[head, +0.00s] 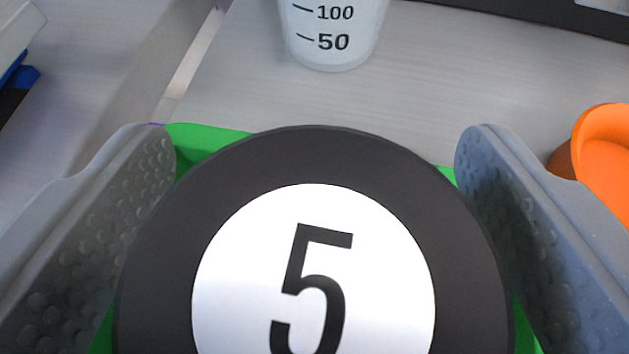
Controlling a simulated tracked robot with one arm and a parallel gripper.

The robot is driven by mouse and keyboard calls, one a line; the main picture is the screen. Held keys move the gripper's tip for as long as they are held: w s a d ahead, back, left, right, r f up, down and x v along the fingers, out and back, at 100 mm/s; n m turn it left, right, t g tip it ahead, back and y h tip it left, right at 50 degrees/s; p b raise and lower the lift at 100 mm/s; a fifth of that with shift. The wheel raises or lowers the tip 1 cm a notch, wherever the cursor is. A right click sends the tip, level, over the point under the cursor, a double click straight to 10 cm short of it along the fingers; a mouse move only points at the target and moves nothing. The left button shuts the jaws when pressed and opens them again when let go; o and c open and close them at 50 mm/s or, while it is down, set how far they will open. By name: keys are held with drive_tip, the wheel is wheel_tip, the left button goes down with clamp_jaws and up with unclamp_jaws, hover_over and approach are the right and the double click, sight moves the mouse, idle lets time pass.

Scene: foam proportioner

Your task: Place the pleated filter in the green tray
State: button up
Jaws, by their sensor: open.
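A black round top with a white disc marked 5 (313,160) fills the lower middle of the view, seen from above. It may be the end cap of the pleated filter, but no pleats show. Behind and under it, parts of the green tray (205,138) show at the upper left, the right and the lower edges; most of the tray is hidden. My gripper (318,135) is open, with one grey finger on each side of the black top. Whether the fingers touch it, and whether it rests in the tray, I cannot tell.
A clear graduated beaker (333,35) stands beyond the tray at the top middle. An orange rounded object (603,150) is near the right finger. A grey and blue object is at the upper left edge. Bare grey surface (430,90) lies between beaker and orange object.

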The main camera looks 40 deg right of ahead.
drive_tip(key=v, duration=1.2)
drive_tip(key=w+a+r+n+t+y, duration=0.1)
drive_tip(key=w+a+r+n+y, duration=0.15)
drive_tip(key=a+r, duration=0.55)
drive_tip(key=w+a+r+n+t+y, duration=0.1)
drive_tip(key=w+a+r+t, duration=0.2)
drive_tip(key=r, duration=1)
drive_tip(key=w+a+r+n+y, duration=0.1)
drive_tip(key=w+a+r+y, duration=0.1)
drive_tip(key=a+r, duration=0.65)
drive_tip(key=s+a+r+n, duration=0.1)
drive_tip(key=s+a+r, duration=0.3)
drive_tip(key=r, duration=0.3)
drive_tip(key=s+a+r+n+t+y, duration=0.1)
drive_tip(key=s+a+r, duration=0.3)
drive_tip(key=r, duration=0.4)
drive_tip(key=s+a+r+n+y, duration=0.1)
drive_tip(key=s+a+r, duration=0.4)
drive_tip(key=r, duration=0.3)
drive_tip(key=shift+s, duration=0.5)
drive_tip(key=shift+r, duration=0.1)
